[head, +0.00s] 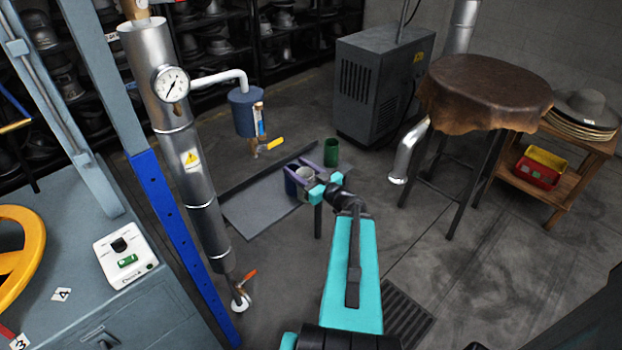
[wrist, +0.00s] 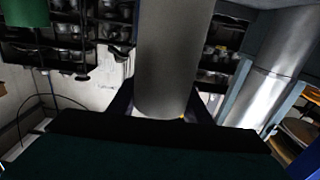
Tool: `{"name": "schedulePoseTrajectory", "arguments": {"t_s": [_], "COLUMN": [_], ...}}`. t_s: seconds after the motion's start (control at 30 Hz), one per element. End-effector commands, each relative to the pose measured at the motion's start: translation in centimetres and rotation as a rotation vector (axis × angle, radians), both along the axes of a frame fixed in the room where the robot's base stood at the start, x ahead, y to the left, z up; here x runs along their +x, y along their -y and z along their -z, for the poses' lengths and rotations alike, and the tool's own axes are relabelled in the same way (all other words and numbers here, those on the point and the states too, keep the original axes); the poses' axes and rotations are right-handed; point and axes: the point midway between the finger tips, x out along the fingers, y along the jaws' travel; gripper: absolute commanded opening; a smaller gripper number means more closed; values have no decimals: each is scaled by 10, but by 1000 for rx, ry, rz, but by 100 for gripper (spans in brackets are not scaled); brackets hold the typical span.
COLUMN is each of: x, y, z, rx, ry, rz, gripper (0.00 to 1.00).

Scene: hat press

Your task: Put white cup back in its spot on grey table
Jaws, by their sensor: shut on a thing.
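My gripper (head: 300,174) is over the grey table (head: 262,212) in the head view. It is shut on the white cup (head: 306,174), which shows pale between the fingers and is partly hidden by them. In the wrist view the white cup (wrist: 172,60) looks like a shaded grey cylinder between the two dark fingers. I cannot tell whether the white cup touches the table.
A green cup (head: 331,152) stands at the table's back right. A metal column with a gauge (head: 171,84) and a blue tank (head: 247,112) with a yellow-handled valve are to the left. A leather-topped stool (head: 487,85) is to the right. The table's front left is clear.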

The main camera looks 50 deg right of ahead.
Motion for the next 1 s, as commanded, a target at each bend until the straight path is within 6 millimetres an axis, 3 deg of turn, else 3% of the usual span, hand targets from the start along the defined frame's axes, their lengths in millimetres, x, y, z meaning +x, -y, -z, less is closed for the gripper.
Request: {"name": "schedulePoseTrajectory", "arguments": {"t_s": [1.0], "x": [5], "y": [27], "z": [6], "rx": [-1], "ry": [0], "rz": [14], "gripper": [2]}}
